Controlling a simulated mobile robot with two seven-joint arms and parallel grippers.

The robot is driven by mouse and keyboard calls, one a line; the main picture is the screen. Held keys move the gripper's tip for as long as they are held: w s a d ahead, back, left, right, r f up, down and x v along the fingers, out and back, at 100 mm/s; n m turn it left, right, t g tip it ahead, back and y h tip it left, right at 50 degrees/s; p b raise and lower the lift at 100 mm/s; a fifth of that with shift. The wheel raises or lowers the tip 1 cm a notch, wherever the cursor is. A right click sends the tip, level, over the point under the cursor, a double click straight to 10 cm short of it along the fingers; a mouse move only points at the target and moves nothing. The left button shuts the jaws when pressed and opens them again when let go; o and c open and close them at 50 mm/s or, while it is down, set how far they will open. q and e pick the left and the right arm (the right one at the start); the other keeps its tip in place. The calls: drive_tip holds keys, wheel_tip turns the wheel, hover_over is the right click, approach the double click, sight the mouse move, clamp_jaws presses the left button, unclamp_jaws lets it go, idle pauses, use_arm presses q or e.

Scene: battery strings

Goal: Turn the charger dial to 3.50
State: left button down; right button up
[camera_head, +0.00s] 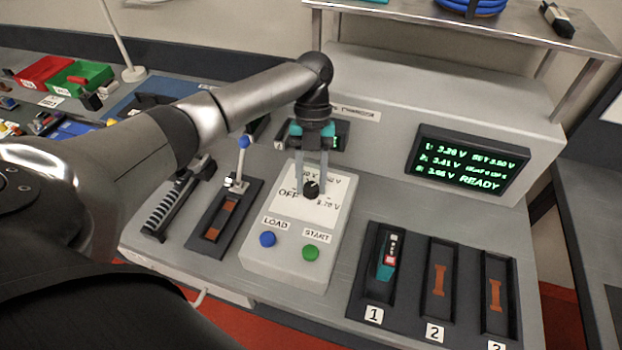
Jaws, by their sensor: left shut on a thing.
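The charger dial (311,190) is a small black knob on the white sloped face of the charger box (278,257). Labels around it include OFF and a voltage marking, partly hidden. My left gripper (311,182) comes down from above and is shut on the dial. The dial's pointer direction is too small to tell. A dark display (468,161) at the right shows green text: several voltage lines, a SET line that seems to read 3.50 V, and READY. My right gripper does not show.
A blue LOAD button (267,239) and green START button (310,252) sit below the dial. Bay 1 (370,290) holds a teal battery cell (388,258); bays 2 (437,313) and 3 look empty. A blue-knobbed lever (243,143) stands left of the box.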

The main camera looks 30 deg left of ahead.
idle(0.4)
use_arm(q)
drive_tip(key=shift+c, duration=2.3)
unclamp_jaws()
drive_tip(key=shift+r, duration=0.1)
drive_tip(key=p+v, duration=0.2)
drive_tip(key=v, duration=1.3)
drive_tip(key=shift+s+d, duration=0.1)
